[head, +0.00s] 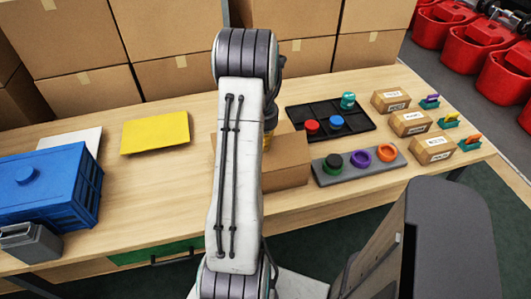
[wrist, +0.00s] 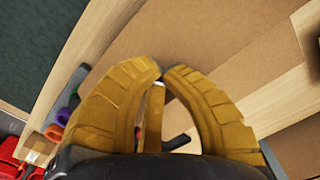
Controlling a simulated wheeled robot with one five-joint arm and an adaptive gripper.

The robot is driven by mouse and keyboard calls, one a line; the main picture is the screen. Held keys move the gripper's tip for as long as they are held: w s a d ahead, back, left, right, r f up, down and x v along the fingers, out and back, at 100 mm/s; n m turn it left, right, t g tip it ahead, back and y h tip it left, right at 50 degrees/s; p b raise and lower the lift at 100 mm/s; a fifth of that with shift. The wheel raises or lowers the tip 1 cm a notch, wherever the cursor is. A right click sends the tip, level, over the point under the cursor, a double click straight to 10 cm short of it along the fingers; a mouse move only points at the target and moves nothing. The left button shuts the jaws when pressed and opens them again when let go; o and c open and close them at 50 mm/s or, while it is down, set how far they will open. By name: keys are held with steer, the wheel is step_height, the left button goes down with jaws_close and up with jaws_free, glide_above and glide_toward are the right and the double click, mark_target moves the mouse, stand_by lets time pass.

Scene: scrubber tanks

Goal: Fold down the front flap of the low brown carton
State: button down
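The low brown carton (head: 288,176) stands on the table just right of and behind my arm. My arm hides its left middle part, and I cannot tell clearly how its front flap stands. In the wrist view a broad brown cardboard surface (wrist: 205,32) of the carton lies beyond my fingertips. My gripper (wrist: 163,72) has yellow fingers with the tips together and nothing visible held between them. In the head view only a bit of yellow finger (head: 267,142) shows, over the carton. I cannot tell whether the fingertips touch the cardboard.
A grey holder with several coloured rings (head: 360,162) stands close right of the carton. Behind it is a black tray (head: 310,112). Small labelled boxes (head: 410,122) are further right. A yellow folder (head: 155,134) and blue crate (head: 45,190) are left. Tall cartons (head: 165,30) line the back.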

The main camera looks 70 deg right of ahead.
steer(key=shift+f, duration=0.1)
steer(key=shift+w+d+f+b, duration=0.25)
steer(key=shift+w+d+f, duration=0.15)
steer(key=shift+d+f, duration=0.15)
steer(key=shift+w+d+f+b, duration=0.2)
steer(key=shift+w+d+f, duration=0.2)
steer(key=shift+f, duration=0.2)
steer(key=shift+s+f+b, duration=0.1)
steer(key=shift+f+b, duration=1.2)
steer(key=shift+f, duration=0.45)
steer(key=shift+r, duration=0.15)
steer(key=shift+r+p, duration=3.2)
steer(key=shift+r, duration=1.25)
